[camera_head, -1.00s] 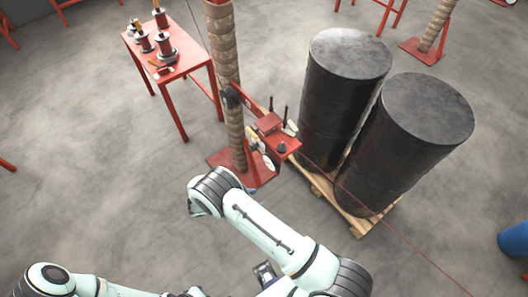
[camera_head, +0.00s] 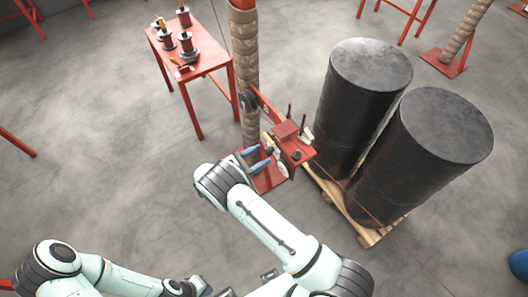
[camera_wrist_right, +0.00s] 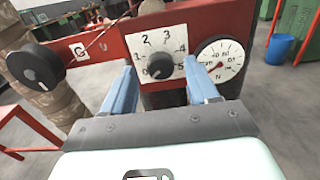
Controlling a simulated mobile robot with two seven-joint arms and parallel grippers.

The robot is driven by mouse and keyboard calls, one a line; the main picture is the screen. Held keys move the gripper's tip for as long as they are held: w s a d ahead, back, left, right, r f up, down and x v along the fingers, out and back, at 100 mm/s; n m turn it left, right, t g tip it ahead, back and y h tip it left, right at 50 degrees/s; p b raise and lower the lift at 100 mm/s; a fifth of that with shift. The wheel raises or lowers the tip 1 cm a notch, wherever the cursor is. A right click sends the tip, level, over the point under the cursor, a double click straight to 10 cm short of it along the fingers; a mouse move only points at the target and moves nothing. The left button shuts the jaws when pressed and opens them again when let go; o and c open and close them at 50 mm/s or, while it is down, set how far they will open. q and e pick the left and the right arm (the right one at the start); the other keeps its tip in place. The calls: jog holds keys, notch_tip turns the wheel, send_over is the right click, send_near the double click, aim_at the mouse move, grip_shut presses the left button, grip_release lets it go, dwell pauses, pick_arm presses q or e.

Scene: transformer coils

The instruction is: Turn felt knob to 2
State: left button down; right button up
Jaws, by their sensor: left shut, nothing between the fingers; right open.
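The dial knob (camera_wrist_right: 161,65) is a black knob on a white plate (camera_wrist_right: 158,31) numbered from 0 to 5. Its pale pointer mark faces lower left, near the 0. My right gripper (camera_wrist_right: 160,72) is open, with one blue finger on each side of the knob, apparently without touching it. In the head view my right gripper (camera_head: 256,158) is at the red tensioner unit (camera_head: 287,130), and the dial face is hidden there. My left gripper (camera_head: 203,289) is shut and empty at the bottom edge, partly cut off.
A round gauge (camera_wrist_right: 221,62) sits right of the plate, and another black knob (camera_wrist_right: 36,66) is at the left. A wrapped post (camera_head: 245,70) stands behind the unit. Black drums (camera_head: 440,125) stand on a pallet to the right. A red table (camera_head: 198,68) holds spools.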

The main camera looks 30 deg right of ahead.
aim_at(270, 151)
jog(key=shift+w+d, duration=0.1)
jog(key=shift+d, duration=1.1)
pick_arm(q)
jog(key=shift+w+r, duration=0.2)
pick_arm(e)
jog(key=c, duration=1)
jog(key=shift+f, duration=0.1)
pick_arm(q)
jog(key=s+f+b, duration=0.3)
jog(key=f+b, duration=1.2)
jog(key=shift+s+f, duration=0.2)
jog(key=shift+s, duration=0.1)
pick_arm(e)
jog(key=shift+s+f+m, duration=0.1)
jog(key=shift+m, duration=4.8)
jog(key=shift+s+f+m, duration=0.1)
jog(key=shift+m, duration=4.8)
